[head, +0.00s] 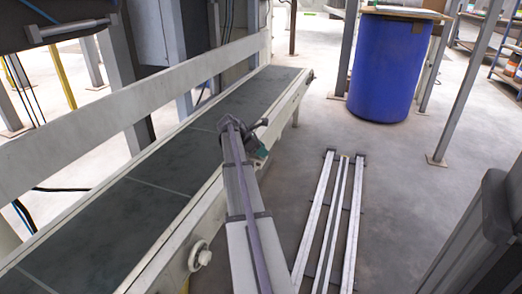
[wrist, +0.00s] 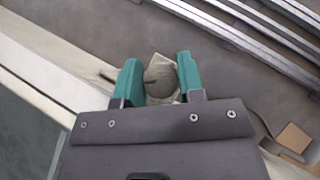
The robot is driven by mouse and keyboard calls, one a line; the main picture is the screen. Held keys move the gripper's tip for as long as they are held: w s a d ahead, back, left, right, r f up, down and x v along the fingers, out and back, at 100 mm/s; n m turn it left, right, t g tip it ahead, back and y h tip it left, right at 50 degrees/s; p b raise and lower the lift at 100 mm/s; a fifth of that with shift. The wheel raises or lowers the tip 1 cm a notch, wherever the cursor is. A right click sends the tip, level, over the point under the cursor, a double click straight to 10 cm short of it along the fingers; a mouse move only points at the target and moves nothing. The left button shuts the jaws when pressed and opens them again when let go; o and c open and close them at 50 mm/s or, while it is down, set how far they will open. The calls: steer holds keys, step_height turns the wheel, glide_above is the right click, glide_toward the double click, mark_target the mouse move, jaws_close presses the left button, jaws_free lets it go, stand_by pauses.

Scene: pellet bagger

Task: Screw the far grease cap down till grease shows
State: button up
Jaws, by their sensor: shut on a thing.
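The far grease cap (wrist: 161,80) is a round grey-beige cap in the wrist view, with a small dark mark on its left side. My gripper (wrist: 158,68) has its two teal fingers shut on the cap, one at each side. In the head view my gripper (head: 261,150) is at the near side rail of the conveyor, and my arm hides the far cap there. The near grease cap (head: 200,254) is a round pale cap on the same rail, closer to me, with nothing touching it. I cannot make out any grease.
The conveyor (head: 222,104) with its dark belt runs along the left, its pale guard beam (head: 165,92) beyond. Metal floor rails (head: 330,215) lie to the right. A blue drum (head: 390,65) stands at the back. Bare floor lies between the conveyor and drum.

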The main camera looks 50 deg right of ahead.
steer(key=m+g+y, duration=0.2)
steer(key=m, duration=0.1)
steer(key=shift+w+d+m, duration=0.1)
steer(key=shift+m, duration=0.2)
steer(key=shift+m+g+y, duration=0.6)
steer(key=shift+m+y, duration=0.8)
steer(key=shift+m, duration=0.5)
steer(key=o, duration=0.9)
steer(key=p+v, duration=0.8)
steer(key=v, duration=0.2)
steer(key=shift+r, duration=0.45)
steer(key=shift+w, duration=0.2)
steer(key=shift+f, duration=0.1)
